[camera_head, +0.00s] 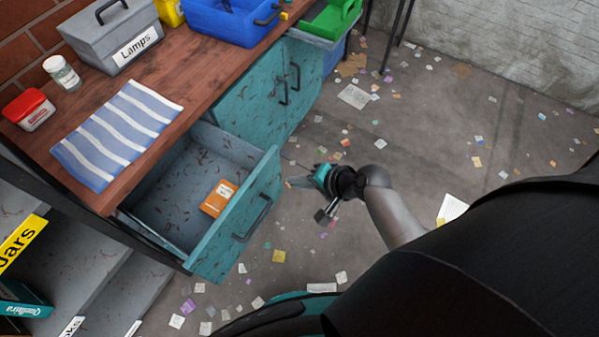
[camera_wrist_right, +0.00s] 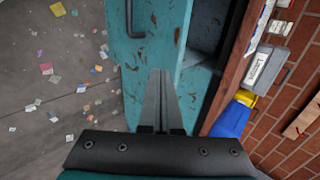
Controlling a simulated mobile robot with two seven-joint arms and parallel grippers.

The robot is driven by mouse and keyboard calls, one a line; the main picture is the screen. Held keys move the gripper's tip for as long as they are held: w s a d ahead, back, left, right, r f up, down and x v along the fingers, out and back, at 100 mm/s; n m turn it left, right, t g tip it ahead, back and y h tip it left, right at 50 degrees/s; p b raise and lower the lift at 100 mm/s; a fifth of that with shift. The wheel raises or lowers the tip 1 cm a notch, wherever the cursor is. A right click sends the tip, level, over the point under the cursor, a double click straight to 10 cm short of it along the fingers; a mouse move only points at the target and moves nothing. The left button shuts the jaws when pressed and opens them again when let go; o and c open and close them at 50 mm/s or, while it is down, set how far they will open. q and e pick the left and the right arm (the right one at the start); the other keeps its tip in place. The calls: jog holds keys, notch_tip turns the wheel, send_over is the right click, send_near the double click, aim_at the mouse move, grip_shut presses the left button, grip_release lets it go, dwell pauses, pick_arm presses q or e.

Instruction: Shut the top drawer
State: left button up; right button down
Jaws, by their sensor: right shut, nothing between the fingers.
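The top drawer (camera_head: 211,256) is a teal drawer pulled well out from under the wooden worktop, left of centre in the head view. Its dark handle (camera_head: 252,219) is on the outer face, and an orange box (camera_head: 213,204) lies inside. My right gripper (camera_head: 291,182) is just right of the drawer front, apart from it as far as I can see, with its fingers pointing left towards it. My left gripper is not in view.
On the worktop (camera_head: 186,78) are a striped cloth (camera_head: 118,133), a red-lidded tub (camera_head: 28,109), a jar (camera_head: 62,73), a grey Lamps box (camera_head: 110,38) and a blue bin (camera_head: 226,22). Teal cupboard doors (camera_head: 257,98) are beyond the drawer. Paper scraps litter the open floor.

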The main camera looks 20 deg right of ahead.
aim_at(260, 174)
jog(key=w+a+f, duration=0.1)
jog(key=w, duration=0.1)
jog(key=w+a+f+b, duration=0.1)
jog(key=w+a, duration=0.1)
jog(key=w+a+f+b, duration=0.1)
jog(key=w+f, duration=0.1)
jog(key=shift+w+a, duration=0.1)
jog(key=shift+a, duration=0.15)
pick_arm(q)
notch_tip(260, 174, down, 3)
pick_arm(e)
jog(key=shift+w+a, duration=0.2)
jog(key=shift+w, duration=0.05)
jog(key=shift+w, duration=0.1)
